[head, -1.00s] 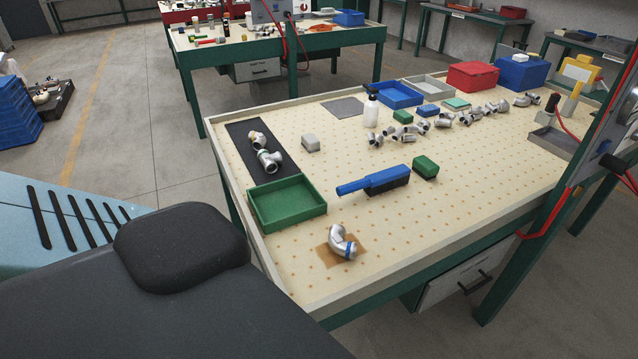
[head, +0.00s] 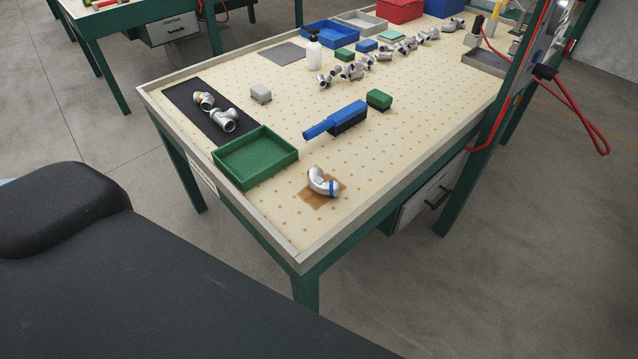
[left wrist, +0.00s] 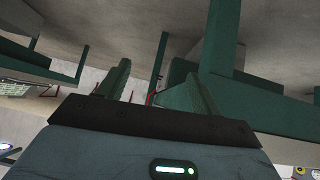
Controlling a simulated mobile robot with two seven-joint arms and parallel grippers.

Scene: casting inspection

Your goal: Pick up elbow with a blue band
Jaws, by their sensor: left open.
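The elbow with a blue band (head: 321,181) is a silvery curved pipe fitting. It lies on a small brown square patch (head: 312,197) near the front corner of the workbench, with the blue band at its right end. In the left wrist view my left gripper (left wrist: 155,88) shows two dark green fingers set apart, with nothing between them. That view shows green table legs and grey floor, and no elbow. Neither gripper shows in the head view, so I cannot tell the left gripper's distance from the elbow. My right gripper is not in view.
A green tray (head: 256,160) is left of the elbow, and a blue-handled brush (head: 337,119) lies behind it. A dark mat (head: 186,94) holds two fittings. Several other fittings and a white bottle (head: 314,52) stand farther back. The bench has a raised rim (head: 330,247).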

